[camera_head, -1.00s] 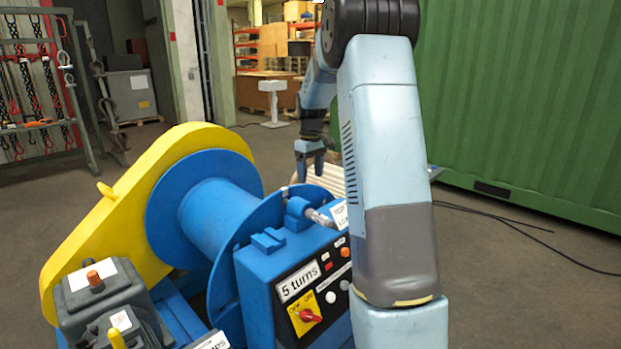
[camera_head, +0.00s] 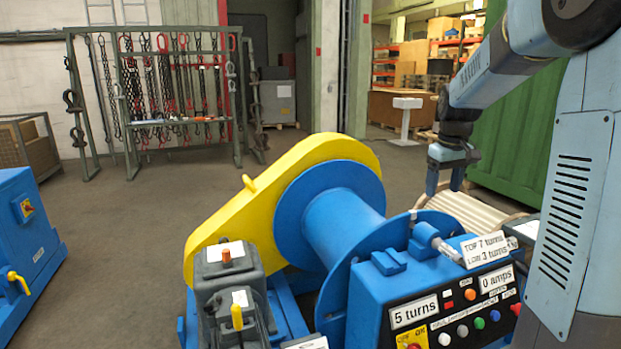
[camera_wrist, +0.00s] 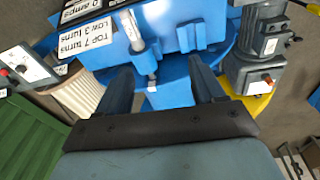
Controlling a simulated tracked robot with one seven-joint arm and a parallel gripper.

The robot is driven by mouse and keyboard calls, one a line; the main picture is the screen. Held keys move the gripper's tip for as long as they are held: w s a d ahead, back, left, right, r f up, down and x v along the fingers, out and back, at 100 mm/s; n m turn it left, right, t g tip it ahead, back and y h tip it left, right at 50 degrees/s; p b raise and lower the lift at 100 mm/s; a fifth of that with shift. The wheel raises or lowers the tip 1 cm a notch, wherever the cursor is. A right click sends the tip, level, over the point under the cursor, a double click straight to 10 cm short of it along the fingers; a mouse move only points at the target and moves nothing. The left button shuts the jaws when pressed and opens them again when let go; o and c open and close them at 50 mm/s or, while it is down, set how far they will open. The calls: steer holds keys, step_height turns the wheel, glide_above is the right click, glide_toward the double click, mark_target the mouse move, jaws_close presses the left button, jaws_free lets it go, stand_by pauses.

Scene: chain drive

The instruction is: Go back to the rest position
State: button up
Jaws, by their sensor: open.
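My gripper (camera_head: 446,190) is open and empty in the head view, with its two fingers pointing down. It is to the right of the blue drum (camera_head: 342,225) and above the far side of the blue control box (camera_head: 440,285). In the wrist view my open gripper (camera_wrist: 162,82) has both dark fingers apart, with nothing between them but the blue machine beyond. The box carries labels "5 turns", "0 amps" and "TOP 7 turns, LOW 3 turns". How close the fingers are to the machine cannot be told.
A yellow chain guard (camera_head: 230,210) and a grey motor unit (camera_head: 226,270) stand left of the drum. A ribbed pale roll (camera_head: 470,210) lies behind the box. A chain rack (camera_head: 155,90) stands at the back, another blue machine (camera_head: 20,250) at left. Open floor lies between.

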steer(key=s+a+r+m+t, duration=0.1)
steer(key=s+a+r, duration=0.25)
steer(key=s, duration=0.45)
steer(key=s+a+r+m+t, duration=0.1)
steer(key=s+a+r, duration=0.1)
steer(key=s+a, duration=0.35)
steer(key=s+f+t, duration=0.1)
steer(key=s, duration=0.6)
steer(key=s+a+f+m+t, duration=0.1)
steer(key=s+f, duration=0.1)
steer(key=s, duration=0.6)
steer(key=shift+s+a, duration=0.25)
